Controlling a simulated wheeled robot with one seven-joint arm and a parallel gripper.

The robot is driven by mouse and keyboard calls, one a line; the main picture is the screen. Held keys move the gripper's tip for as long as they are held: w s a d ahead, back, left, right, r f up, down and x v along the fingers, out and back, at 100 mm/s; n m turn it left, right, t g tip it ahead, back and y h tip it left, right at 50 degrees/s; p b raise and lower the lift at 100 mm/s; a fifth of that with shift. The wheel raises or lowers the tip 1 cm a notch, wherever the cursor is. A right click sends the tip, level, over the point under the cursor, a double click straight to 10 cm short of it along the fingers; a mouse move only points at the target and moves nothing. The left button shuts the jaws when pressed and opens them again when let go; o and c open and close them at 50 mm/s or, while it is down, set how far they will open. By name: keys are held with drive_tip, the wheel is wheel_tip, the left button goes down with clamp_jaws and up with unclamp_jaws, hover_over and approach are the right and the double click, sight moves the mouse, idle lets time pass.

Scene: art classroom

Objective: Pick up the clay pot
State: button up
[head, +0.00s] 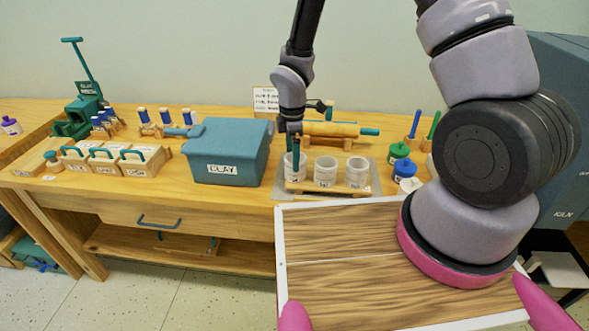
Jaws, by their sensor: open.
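A teal lidded container labelled CLAY (228,151) stands on the wooden table, left of my gripper. My gripper (293,150) points down over the left white cup (289,172) in a small wooden rack, to the right of the container. It is open, seen nearly edge-on, and apart from the CLAY container. I cannot tell whether its fingers touch the cup.
Two more white cups (325,172) stand in the rack. A rolling pin (331,129) lies behind them. Small jars with green (399,151) and blue (404,168) lids stand right. Labelled wooden boxes (141,161) stand left. The table's front strip (190,192) is clear.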

drive_tip(key=f, duration=0.3)
drive_tip(key=d+f, duration=0.1)
drive_tip(key=f, duration=0.1)
drive_tip(key=shift+w+f, duration=0.2)
drive_tip(key=c, duration=1.3)
